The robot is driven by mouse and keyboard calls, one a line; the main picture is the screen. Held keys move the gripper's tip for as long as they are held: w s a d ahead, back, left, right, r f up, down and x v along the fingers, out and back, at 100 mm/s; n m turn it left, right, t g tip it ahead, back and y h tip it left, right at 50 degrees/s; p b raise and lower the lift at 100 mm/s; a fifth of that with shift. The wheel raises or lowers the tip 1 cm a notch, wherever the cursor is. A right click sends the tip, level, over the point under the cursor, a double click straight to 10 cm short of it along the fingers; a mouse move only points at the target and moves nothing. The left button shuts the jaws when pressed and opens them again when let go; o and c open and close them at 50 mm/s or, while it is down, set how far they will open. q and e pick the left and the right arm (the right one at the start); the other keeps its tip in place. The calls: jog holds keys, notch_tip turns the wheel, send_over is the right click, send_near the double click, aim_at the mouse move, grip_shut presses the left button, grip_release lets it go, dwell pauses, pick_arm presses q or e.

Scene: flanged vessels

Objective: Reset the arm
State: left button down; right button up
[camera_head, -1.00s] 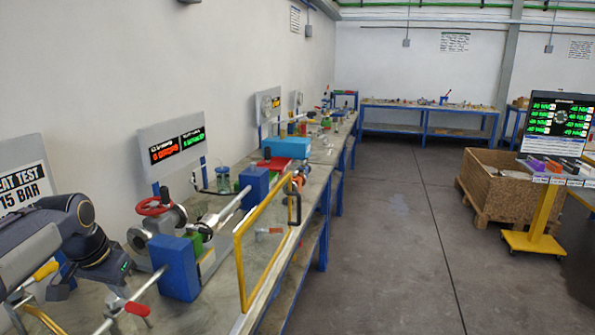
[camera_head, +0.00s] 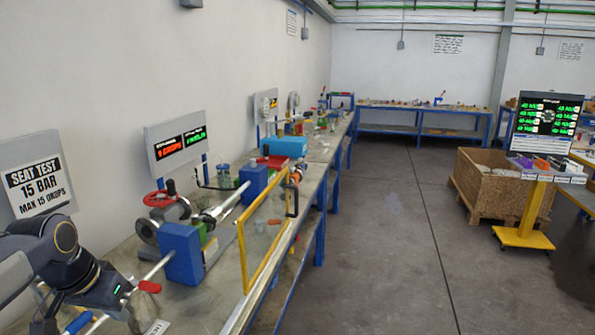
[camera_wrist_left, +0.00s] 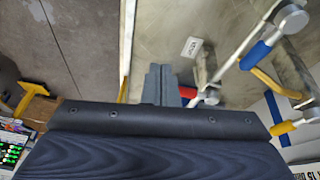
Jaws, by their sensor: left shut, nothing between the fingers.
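My left arm (camera_head: 62,262) comes in at the lower left of the head view, over the near end of the workbench. Its gripper shows in the left wrist view (camera_wrist_left: 161,84) with the fingers together and nothing between them. Below it there is grey benchtop with a small white label (camera_wrist_left: 192,47). A red-handled lever (camera_wrist_left: 208,95) is close to the right of the fingers; I cannot tell whether they touch. My right gripper is in neither view.
The workbench (camera_head: 190,305) carries a flanged vessel with a red handwheel (camera_head: 158,198), a blue block (camera_head: 181,253) and a yellow frame (camera_head: 241,255). A seat test sign (camera_head: 37,180) stands at left. A wooden crate (camera_head: 490,190) and yellow stand (camera_head: 525,238) are right; the floor between is clear.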

pick_arm(q)
jog(key=s+d+f+n+t+h, duration=0.1)
jog(key=s+d+f, duration=0.3)
jog(key=s, duration=0.6)
jog(key=s+d+f+n+h, duration=0.1)
jog(key=s+d+f, duration=0.3)
jog(key=s+d, duration=0.4)
jog(key=shift+s+f+n+t+h, duration=0.4)
jog(key=shift+s+n, duration=0.1)
jog(key=shift+s, duration=0.4)
